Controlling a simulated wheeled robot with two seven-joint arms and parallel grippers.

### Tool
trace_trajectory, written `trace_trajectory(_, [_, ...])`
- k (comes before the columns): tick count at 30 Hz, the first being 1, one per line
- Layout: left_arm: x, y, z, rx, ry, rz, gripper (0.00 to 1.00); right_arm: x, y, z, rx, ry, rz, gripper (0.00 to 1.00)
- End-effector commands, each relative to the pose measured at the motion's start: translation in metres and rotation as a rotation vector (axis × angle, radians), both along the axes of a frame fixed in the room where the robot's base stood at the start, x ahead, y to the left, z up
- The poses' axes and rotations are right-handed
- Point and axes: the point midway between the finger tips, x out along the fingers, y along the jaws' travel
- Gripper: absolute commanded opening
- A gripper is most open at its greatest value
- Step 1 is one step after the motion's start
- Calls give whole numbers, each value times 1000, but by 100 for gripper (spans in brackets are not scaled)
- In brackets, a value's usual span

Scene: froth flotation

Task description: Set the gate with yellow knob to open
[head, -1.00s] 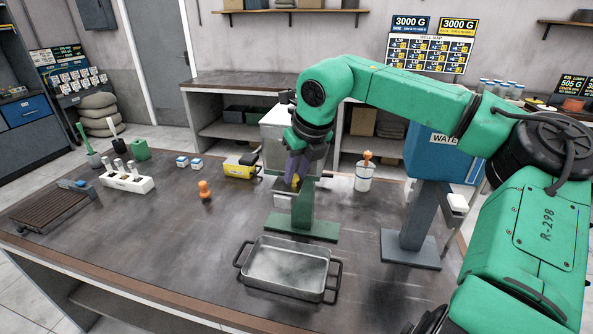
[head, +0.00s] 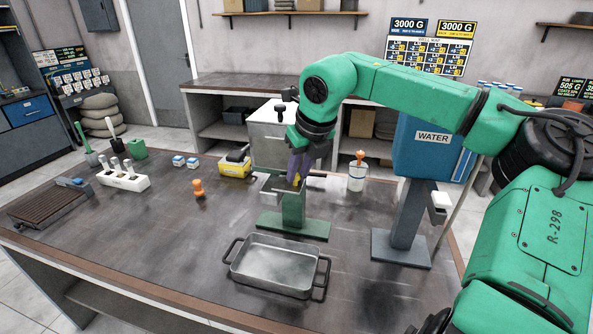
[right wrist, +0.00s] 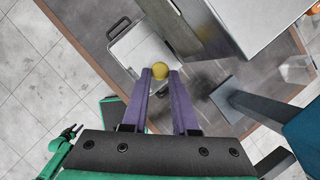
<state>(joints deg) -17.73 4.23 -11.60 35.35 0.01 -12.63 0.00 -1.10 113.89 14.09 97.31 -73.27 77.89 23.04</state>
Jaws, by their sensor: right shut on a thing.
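The yellow knob (right wrist: 161,71) sits between the tips of my right gripper's two purple fingers (right wrist: 162,82) in the right wrist view. In the head view my right gripper (head: 299,170) points down over the green stand (head: 293,222), beside the pale flotation box (head: 270,138). It is shut on the knob, which shows there only as a small yellow patch behind the fingers. The gate's own plate is largely hidden by the gripper, so its position is unclear.
A metal pan (head: 277,264) with dark handles stands in front of the green stand. The blue water tank (head: 432,145) on its grey stand (head: 402,235) is to the right. An orange-topped bottle (head: 357,172) is behind. The table is clear around the orange piece (head: 198,188).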

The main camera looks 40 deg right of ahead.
Motion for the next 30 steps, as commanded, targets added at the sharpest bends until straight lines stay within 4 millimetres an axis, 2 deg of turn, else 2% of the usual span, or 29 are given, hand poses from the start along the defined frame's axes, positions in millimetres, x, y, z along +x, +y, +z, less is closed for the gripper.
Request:
trace_trajectory(1, [2, 2, 0, 2, -4, -1, 50, 0, -1, -1, -2, 3, -2, 0])
trace_trajectory(2, [4, 3, 1, 4, -5, -2, 50, 0, -1, -1, -2, 3, -2, 31])
trace_trajectory(4, [8, 6, 1, 8, -11, -1, 50, 0, -1, -2, -1, 3, -2, 57])
trace_trajectory(14, [12, 5, 1, 6, -18, 0, 50, 0, 0, 0, 2, 1, 0, 59])
trace_trajectory(17, [11, 5, -3, 6, -18, 1, 50, -3, 1, 7, 1, -2, -1, 59])
trace_trajectory(20, [11, 5, -10, 7, -17, 1, 50, -11, 1, 25, 1, -5, -2, 59])
trace_trajectory(27, [10, 4, -19, 6, -16, 2, 50, -39, 4, 93, 0, -3, -5, 59])
trace_trajectory(30, [9, 4, -19, 5, -14, 2, 50, -48, 5, 115, 3, -1, -4, 59])
